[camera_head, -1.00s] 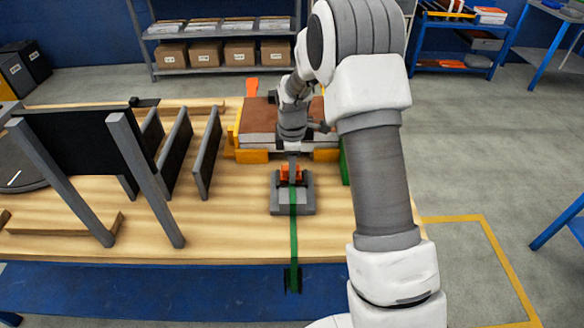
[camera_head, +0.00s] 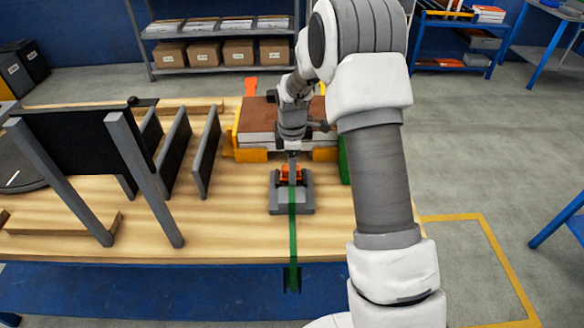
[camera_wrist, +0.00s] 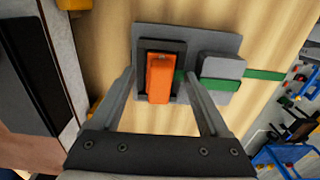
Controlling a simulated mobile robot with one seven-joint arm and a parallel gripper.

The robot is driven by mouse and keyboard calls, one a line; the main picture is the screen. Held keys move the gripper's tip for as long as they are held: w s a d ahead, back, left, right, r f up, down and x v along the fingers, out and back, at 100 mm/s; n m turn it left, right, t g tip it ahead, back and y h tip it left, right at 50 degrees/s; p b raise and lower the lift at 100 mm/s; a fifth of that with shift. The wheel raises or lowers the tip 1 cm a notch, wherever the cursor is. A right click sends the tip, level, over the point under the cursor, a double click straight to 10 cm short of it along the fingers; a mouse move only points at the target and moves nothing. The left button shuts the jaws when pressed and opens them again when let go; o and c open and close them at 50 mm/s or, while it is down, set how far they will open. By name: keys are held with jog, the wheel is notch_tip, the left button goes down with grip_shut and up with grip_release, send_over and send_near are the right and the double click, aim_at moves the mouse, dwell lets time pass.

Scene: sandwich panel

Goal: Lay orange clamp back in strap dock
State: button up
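The orange clamp (camera_wrist: 160,78) sits in the dark recessed frame on the left half of the grey strap dock (camera_wrist: 222,98) in the wrist view. In the head view the clamp (camera_head: 291,171) shows at the far end of the dock (camera_head: 303,208), on the wooden table. My gripper (camera_wrist: 160,75) is open. Its two fingers stand apart on either side of the clamp, with visible gaps between them and it. In the head view my gripper (camera_head: 291,166) is right over the clamp and partly hides it. A green strap (camera_head: 293,235) runs from the dock over the table's front edge.
A brown-topped layered panel (camera_head: 258,122) in yellow supports stands just behind the dock. Upright dark panels (camera_head: 208,155) and a grey-legged frame (camera_head: 145,180) stand on the left. The tabletop (camera_head: 235,215) left of the dock is clear.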

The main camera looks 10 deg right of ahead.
notch_tip(320, 180, up, 18)
jog(key=p, duration=0.1)
jog(key=shift+f, duration=0.25)
dwell(0.4)
